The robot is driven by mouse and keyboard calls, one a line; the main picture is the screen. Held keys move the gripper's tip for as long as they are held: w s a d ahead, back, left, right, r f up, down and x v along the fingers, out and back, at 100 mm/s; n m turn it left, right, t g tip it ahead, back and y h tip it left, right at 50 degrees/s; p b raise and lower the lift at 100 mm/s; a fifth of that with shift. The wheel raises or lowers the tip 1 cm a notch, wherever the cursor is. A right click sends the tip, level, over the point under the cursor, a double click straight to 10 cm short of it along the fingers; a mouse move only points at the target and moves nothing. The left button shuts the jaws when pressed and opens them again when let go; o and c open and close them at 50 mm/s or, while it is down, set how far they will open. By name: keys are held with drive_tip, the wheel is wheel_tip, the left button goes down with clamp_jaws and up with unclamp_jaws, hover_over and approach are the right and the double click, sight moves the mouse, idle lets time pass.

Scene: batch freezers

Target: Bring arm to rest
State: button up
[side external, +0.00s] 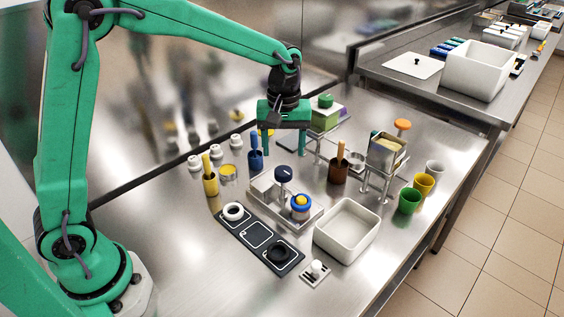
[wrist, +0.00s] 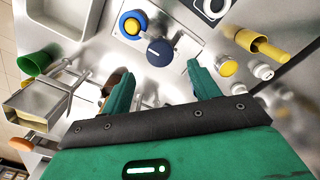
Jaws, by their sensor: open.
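My gripper (side external: 284,149), green with two fingers pointing down, hangs above the steel worktop (side external: 180,265). It is open, with nothing visible between its fingers. In the side view it is above and behind a dark blue knob (side external: 283,174) on a metal block. In the wrist view my spread gripper fingers (wrist: 160,75) point toward the same knob (wrist: 160,52), apart from it. The gripper body hides part of the worktop in the wrist view.
Around it stand a yellow cup with a handle (side external: 210,184), a blue one (side external: 256,160), a brown one (side external: 338,174), and a metal stand with a container (side external: 386,151). A white bin (side external: 347,231) and black panel (side external: 256,235) are in front. The front-left worktop is clear.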

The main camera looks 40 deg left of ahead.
drive_tip(key=shift+r, duration=0.8)
drive_tip(key=shift+s+a+r, duration=0.15)
drive_tip(key=shift+s+r, duration=0.15)
drive_tip(key=shift+r, duration=0.05)
drive_tip(key=s+a+r+m+t, duration=0.2)
drive_tip(key=s+m, duration=0.1)
drive_tip(key=s, duration=0.4)
drive_tip(key=s+a+r+m+t, duration=0.1)
drive_tip(key=s+r+m, duration=0.1)
drive_tip(key=s, duration=0.5)
drive_tip(key=s+a+r+m+t, duration=0.2)
drive_tip(key=s+m, duration=0.2)
drive_tip(key=s, duration=0.3)
drive_tip(key=shift+s+a+r+t, duration=0.3)
drive_tip(key=shift+a, duration=0.05)
